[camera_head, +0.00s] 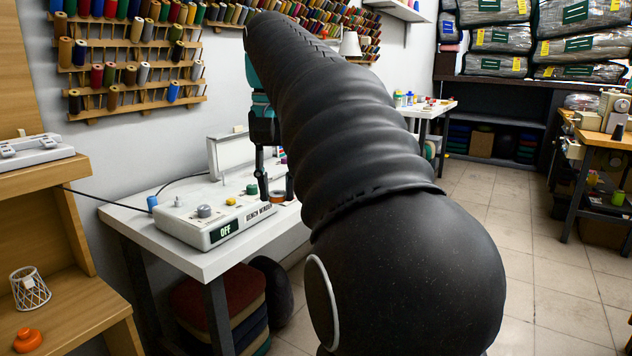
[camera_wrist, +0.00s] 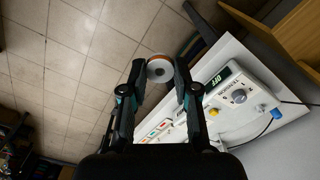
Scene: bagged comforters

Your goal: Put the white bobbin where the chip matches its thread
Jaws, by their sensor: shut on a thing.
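My gripper (camera_wrist: 159,72) is shut on a white bobbin (camera_wrist: 159,66) in the wrist view. Beyond the fingers, a pale strip (camera_wrist: 160,131) with several small coloured chips shows, partly hidden by my gripper; red and green ones can be made out. In the head view my gripper (camera_head: 268,186) is over the white bench's far side, mostly behind my arm. An orange-brown edge shows by the fingers there. The coloured strip cannot be made out in the head view.
A bench winder (camera_head: 215,215) reading OFF stands on the white bench (camera_head: 135,226), with a grey knob and yellow and green parts on top. A wooden shelf (camera_head: 95,310) at left holds a wire basket (camera_head: 30,288) and an orange object (camera_head: 27,340).

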